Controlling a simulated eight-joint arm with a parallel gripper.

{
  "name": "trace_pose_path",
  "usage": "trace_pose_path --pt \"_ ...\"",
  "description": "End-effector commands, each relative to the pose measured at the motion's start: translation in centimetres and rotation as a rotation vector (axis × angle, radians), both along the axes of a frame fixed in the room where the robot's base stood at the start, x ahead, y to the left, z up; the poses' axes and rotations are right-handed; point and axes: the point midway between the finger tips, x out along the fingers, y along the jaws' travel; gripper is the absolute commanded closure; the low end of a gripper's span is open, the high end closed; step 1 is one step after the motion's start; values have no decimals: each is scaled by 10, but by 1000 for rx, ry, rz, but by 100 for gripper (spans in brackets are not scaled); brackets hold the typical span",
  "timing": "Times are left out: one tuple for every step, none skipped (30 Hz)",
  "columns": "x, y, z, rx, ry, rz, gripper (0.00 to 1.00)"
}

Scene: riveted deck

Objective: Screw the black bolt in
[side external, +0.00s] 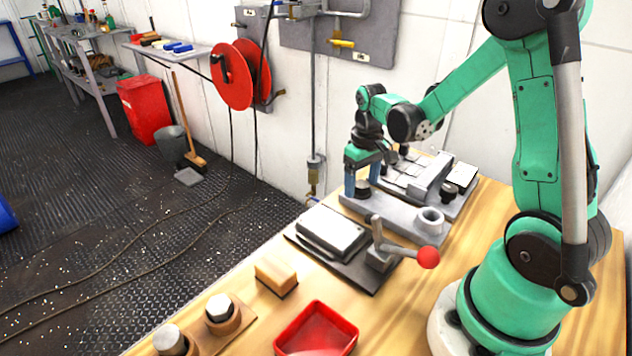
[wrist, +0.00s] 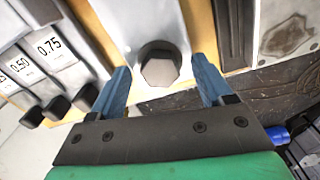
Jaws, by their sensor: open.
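The black bolt (side external: 362,190), with a dark hexagonal head, stands at the left end of a grey plate (side external: 395,214) on the wooden bench. In the wrist view the bolt head (wrist: 160,70) lies between and slightly beyond my fingertips. A raised round collar with an opening (side external: 431,219) stands at the plate's right end. My gripper (side external: 361,184), green with blue fingers, points down over the bolt. In the wrist view its fingers (wrist: 162,66) are apart, one each side of the bolt, with gaps on both sides. The bolt's lower part is hidden.
Behind the plate is a fixture with flat blocks (side external: 415,172); the wrist view shows blocks marked 0.50 and 0.75 (wrist: 48,48).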

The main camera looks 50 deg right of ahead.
Motion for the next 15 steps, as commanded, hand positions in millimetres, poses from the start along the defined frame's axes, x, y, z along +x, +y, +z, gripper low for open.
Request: trace_pose_path --pt "0 0 0 0 0 0 27" --pt "0 0 0 0 0 0 27" --pt "0 0 0 0 0 0 27" --pt "0 0 0 0 0 0 27" --pt "0 0 0 0 0 0 27" --pt "0 0 0 0 0 0 36" --pt "0 0 0 0 0 0 44" --pt "0 0 0 0 0 0 53" --pt "0 0 0 0 0 0 64" --pt "0 0 0 0 0 0 73" --pt "0 0 0 0 0 0 81" --pt "0 0 0 0 0 -1 93" --pt "0 0 0 0 0 0 100" --pt "0 0 0 0 0 0 100" --pt "0 0 0 0 0 -1 100"
